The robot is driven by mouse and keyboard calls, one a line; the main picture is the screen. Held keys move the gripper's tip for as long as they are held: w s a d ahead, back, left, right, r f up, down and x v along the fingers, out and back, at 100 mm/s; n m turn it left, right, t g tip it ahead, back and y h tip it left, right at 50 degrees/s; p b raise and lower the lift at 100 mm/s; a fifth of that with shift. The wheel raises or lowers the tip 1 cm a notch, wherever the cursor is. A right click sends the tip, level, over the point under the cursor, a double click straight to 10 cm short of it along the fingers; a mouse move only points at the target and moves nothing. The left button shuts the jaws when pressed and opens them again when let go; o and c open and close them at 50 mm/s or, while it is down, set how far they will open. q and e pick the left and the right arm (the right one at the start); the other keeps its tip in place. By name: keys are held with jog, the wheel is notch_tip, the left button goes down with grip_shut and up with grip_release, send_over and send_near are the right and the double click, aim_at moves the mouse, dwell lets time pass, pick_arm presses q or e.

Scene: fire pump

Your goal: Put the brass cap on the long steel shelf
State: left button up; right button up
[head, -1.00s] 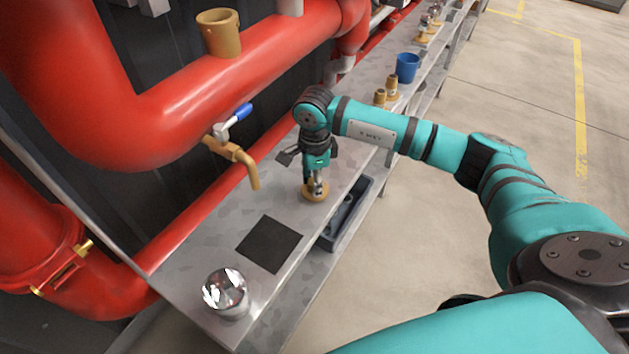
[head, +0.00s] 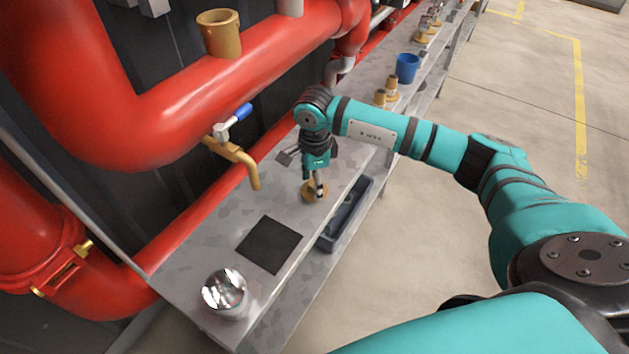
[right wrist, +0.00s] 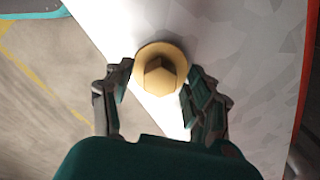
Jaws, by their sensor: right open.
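The brass cap (head: 309,193) sits on the long steel shelf (head: 205,256), near its front edge, in the head view. In the right wrist view the brass cap (right wrist: 161,69) shows a round flange with a hexagonal top, and the pale shelf (right wrist: 235,40) lies under it. My right gripper (head: 317,190) points down right over the cap. In the right wrist view the right gripper (right wrist: 160,88) is open, one finger on each side of the cap. I cannot tell whether a finger touches it. My left gripper is not in view.
A shiny metal cup (head: 225,292) and a dark square mat (head: 269,245) are on the near shelf. A brass tap with a blue handle (head: 232,120) juts over it. A dark tray (head: 346,215) sits lower in front. A blue cup (head: 407,67) and brass fittings (head: 391,86) stand farther along.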

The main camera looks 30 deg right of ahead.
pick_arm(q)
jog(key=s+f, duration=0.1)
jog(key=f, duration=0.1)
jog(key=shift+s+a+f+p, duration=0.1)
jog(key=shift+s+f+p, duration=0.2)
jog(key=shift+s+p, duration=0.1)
pick_arm(e)
notch_tip(320, 180, up, 12)
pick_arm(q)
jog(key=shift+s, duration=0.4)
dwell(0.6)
